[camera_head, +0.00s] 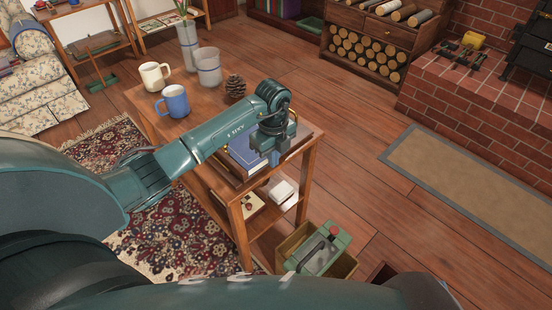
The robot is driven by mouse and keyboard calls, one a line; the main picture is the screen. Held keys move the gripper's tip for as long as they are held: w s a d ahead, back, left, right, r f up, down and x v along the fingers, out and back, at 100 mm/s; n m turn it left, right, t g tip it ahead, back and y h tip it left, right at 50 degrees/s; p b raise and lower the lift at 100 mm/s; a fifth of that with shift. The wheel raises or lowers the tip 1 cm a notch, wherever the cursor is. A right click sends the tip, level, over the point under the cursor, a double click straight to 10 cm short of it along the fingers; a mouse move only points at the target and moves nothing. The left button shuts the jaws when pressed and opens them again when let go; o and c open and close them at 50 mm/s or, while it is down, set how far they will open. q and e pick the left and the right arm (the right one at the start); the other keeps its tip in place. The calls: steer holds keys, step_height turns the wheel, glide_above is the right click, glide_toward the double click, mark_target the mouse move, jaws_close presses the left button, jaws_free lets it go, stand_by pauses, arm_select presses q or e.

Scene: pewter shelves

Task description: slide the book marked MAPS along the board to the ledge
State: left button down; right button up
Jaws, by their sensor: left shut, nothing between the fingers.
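A blue book (240,159) lies flat near the right end of a wooden side table (145,113). Its cover marking is too small to read, so I cannot tell whether it says MAPS. A brown edge, perhaps the board, shows around the book. My left gripper (275,157) points down over the book's right side. Its fingers are shut and empty. I cannot tell whether the fingertips touch the book. The arm and gripper hide part of the book and of the tabletop. I cannot make out the ledge for certain. My right gripper is not in view.
A blue mug (174,101), a cream mug (154,76), a grey cup (208,67), a tall vase (188,42) and a pine cone (235,87) stand on the table's far part. A box (345,267) with a green item stands on the floor below.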

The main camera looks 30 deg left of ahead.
arm_select(q)
steer(key=shift+a, duration=0.1)
steer(key=shift+w+a, duration=0.4)
steer(key=shift+a, duration=0.45)
